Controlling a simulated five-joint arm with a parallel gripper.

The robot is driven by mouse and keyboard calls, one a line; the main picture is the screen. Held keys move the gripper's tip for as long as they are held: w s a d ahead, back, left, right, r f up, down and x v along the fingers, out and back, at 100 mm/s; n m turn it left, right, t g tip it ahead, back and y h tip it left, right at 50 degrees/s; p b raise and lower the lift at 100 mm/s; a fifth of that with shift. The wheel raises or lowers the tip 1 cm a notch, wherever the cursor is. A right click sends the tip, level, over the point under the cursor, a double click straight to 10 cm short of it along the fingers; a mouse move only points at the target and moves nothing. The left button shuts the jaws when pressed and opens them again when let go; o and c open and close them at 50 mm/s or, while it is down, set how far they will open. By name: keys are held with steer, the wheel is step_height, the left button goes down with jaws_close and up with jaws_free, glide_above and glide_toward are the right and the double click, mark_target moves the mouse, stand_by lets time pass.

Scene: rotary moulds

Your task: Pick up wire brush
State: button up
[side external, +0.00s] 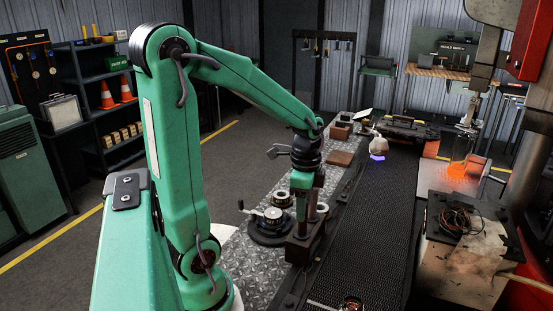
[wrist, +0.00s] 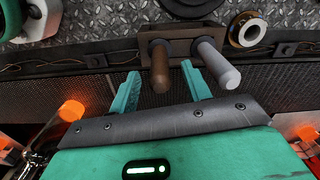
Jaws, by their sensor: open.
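In the wrist view, two handled tools stand in a dark brown rack (wrist: 183,36): one with a brown handle (wrist: 160,72) and one with a grey handle (wrist: 217,64). Their heads are hidden, so I cannot tell for certain which is the wire brush. My gripper (wrist: 160,69) is open, its teal fingers on either side of the brown handle, with no clear contact. The grey handle is just outside the right finger.
A dark round fixture with a dial (side external: 270,222) stands left of the rack on the metal plate. A dark mesh belt (side external: 365,240) runs to the right. A glowing orange piece (side external: 458,170) lies beyond it. A white ring part (wrist: 248,31) is near the rack.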

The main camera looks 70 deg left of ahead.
steer(key=shift+f, duration=1.4)
jaws_close()
steer(key=shift+r, duration=0.2)
step_height(320, 180, up, 10)
steer(key=shift+f, duration=0.1)
stand_by(0.4)
